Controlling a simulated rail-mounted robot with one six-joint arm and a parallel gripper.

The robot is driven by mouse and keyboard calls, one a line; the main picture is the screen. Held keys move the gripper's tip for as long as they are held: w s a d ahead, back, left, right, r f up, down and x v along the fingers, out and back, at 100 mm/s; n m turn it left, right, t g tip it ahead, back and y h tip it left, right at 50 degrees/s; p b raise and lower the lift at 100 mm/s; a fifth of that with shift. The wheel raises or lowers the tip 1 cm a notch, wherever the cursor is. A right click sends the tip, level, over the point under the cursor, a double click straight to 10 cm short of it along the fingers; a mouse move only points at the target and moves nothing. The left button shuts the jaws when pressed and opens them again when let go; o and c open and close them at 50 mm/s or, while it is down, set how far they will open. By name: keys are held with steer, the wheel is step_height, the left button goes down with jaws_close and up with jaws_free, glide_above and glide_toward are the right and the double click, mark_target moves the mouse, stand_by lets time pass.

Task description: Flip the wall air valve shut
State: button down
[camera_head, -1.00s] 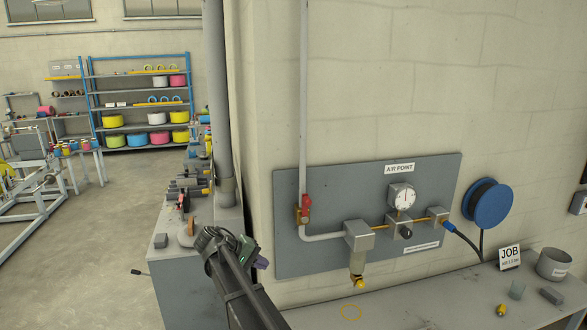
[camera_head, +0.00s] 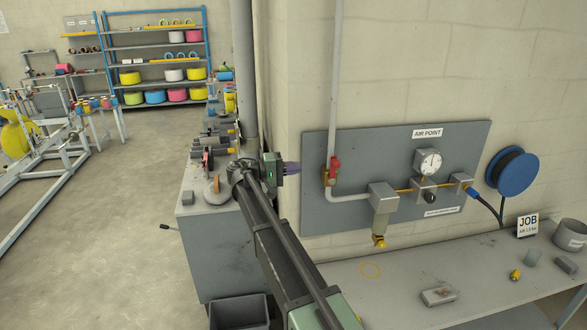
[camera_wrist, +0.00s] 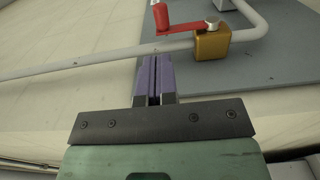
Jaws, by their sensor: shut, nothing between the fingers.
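The wall air valve is a brass body (camera_head: 328,178) with a red handle (camera_head: 336,163), fitted on a grey vertical pipe at the left of the AIR POINT panel. In the wrist view the red lever (camera_wrist: 185,30) lies roughly along the pipe, from its pivot on the brass body (camera_wrist: 212,44) to a thick red end at the left. My gripper (camera_head: 299,168) is just left of the valve in the head view, pointing at it. In the wrist view its purple fingers (camera_wrist: 158,60) are together and empty, just short of the lever's red end, with a small gap seeming to show.
A bench (camera_head: 400,275) below holds a JOB card (camera_head: 528,225) and small items. The grey pipe (camera_head: 335,80) rises above the valve.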

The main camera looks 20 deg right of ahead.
mark_target(333, 164)
steer(key=d, duration=0.3)
steer(key=s+d, duration=0.1)
steer(key=d, duration=0.6)
steer(key=shift+s, duration=0.2)
steer(key=shift+d+r, duration=0.1)
steer(key=shift+d, duration=0.05)
